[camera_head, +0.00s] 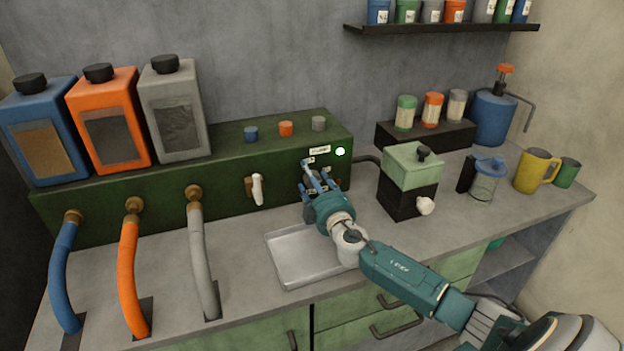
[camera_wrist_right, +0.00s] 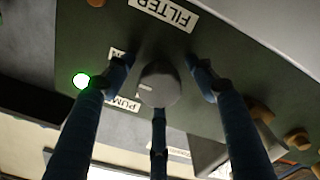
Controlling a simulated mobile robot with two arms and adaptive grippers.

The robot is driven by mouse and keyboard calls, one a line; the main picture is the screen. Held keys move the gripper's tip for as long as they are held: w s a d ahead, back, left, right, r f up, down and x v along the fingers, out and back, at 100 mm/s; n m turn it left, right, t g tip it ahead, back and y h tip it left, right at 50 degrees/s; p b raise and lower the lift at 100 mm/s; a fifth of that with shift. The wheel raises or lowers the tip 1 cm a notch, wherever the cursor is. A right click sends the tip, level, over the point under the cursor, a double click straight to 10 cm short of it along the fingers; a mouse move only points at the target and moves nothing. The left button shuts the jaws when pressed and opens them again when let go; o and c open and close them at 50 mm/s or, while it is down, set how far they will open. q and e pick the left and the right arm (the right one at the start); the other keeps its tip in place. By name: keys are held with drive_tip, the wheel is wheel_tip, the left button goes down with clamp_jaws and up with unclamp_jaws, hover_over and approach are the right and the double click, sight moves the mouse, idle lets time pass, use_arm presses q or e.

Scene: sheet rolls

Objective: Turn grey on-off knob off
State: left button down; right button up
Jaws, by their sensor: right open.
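The grey on-off knob (camera_wrist_right: 160,86) is round with a short white mark on its face, on the front of the dark green machine (camera_head: 100,205). In the head view my gripper hides it. My right gripper (camera_head: 314,177) is at the machine's front panel. In the right wrist view my right gripper (camera_wrist_right: 160,78) is open, its fingers spread around the knob with gaps at both sides. A lit green lamp (camera_head: 340,151) is beside the gripper; it also shows in the wrist view (camera_wrist_right: 81,80). My left gripper is not in view.
A white-handled tap (camera_head: 257,189) is left of my gripper, above a metal tray (camera_head: 290,252). A green and black box (camera_head: 409,180) stands close on the right. Blue, orange and grey hoses (camera_head: 203,260) run down at the left. A glass jug (camera_head: 484,183) stands farther right.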

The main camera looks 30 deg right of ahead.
drive_tip(key=c, duration=1.2)
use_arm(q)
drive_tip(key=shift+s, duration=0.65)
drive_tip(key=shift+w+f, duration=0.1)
use_arm(e)
drive_tip(key=shift+n, duration=0.4)
drive_tip(key=n, duration=0.2)
drive_tip(key=shift+n, duration=0.4)
drive_tip(key=n, duration=0.5)
drive_tip(key=shift+n, duration=0.3)
drive_tip(key=n+p, duration=0.1)
drive_tip(key=n, duration=0.4)
drive_tip(key=shift+a+f, duration=0.1)
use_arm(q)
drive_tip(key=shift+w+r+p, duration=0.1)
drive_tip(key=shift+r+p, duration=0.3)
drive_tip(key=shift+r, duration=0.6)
use_arm(e)
drive_tip(key=shift+f+n, duration=0.15)
drive_tip(key=shift+n, duration=1.65)
